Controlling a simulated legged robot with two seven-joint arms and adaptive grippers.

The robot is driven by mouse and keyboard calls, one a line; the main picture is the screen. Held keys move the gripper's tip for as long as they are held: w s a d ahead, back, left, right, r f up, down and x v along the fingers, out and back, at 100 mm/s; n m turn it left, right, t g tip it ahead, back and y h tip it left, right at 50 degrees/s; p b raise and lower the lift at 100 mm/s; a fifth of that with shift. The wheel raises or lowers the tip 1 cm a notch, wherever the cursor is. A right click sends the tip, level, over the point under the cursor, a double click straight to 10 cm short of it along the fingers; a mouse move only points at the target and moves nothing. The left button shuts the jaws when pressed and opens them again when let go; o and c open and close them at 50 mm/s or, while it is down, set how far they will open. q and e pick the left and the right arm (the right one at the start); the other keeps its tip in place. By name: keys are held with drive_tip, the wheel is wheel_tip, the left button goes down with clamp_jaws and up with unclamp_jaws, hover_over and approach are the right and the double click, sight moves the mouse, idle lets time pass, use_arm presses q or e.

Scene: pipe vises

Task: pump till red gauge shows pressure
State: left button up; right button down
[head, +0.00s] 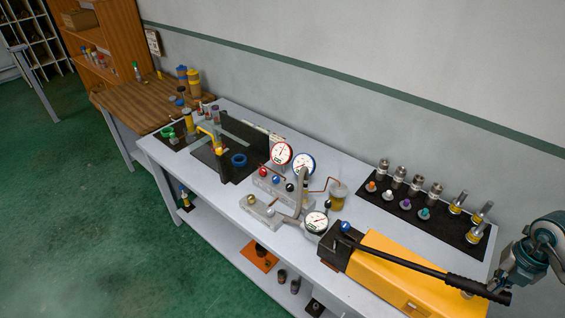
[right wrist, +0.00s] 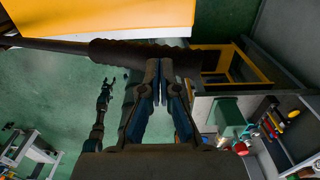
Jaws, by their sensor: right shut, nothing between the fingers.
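The red-rimmed gauge (head: 281,153) stands on the valve block in the middle of the table; its needle is too small to read surely. The yellow hand pump (head: 395,270) lies at the table's front right. Its long black handle (head: 425,262) slopes down to the right. My right gripper (head: 480,288) is by the handle's outer end. In the right wrist view, its fingers (right wrist: 168,68) are shut with nothing between them, close to the black grip (right wrist: 122,50); contact is unclear. A dark gripper (right wrist: 105,88), seemingly my left, is small there; its opening is unclear.
A blue-rimmed gauge (head: 304,163) and a white gauge (head: 316,222) stand near the red one. A black mat (head: 420,205) with several fittings lies at the back right. A black vise stand (head: 235,150) is farther left. The wall runs close behind the table.

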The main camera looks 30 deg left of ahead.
sight(492, 294)
drive_tip(key=shift+s+d+f+b, duration=0.1)
drive_tip(key=shift+d+f+b, duration=0.15)
drive_tip(key=shift+f+b, duration=0.65)
drive_tip(key=shift+s+d+f+b, duration=0.1)
drive_tip(key=shift+d+f+b, duration=0.3)
drive_tip(key=shift+f, duration=0.85)
drive_tip(key=shift+a, duration=0.15)
drive_tip(key=r+p, duration=0.1)
drive_tip(key=a+r+p, duration=0.1)
drive_tip(key=r, duration=0.1)
drive_tip(key=r+p, duration=0.1)
drive_tip(key=r, duration=0.1)
drive_tip(key=shift+w+a+p, duration=0.2)
drive_tip(key=shift+w+p, duration=0.05)
drive_tip(key=shift+p, duration=0.1)
drive_tip(key=shift+r, duration=0.3)
drive_tip(key=shift+r+p, duration=0.1)
drive_tip(key=shift+p, duration=0.2)
wheel_tip(492, 294, up, 5)
drive_tip(key=p, duration=0.3)
drive_tip(key=shift+p, duration=0.35)
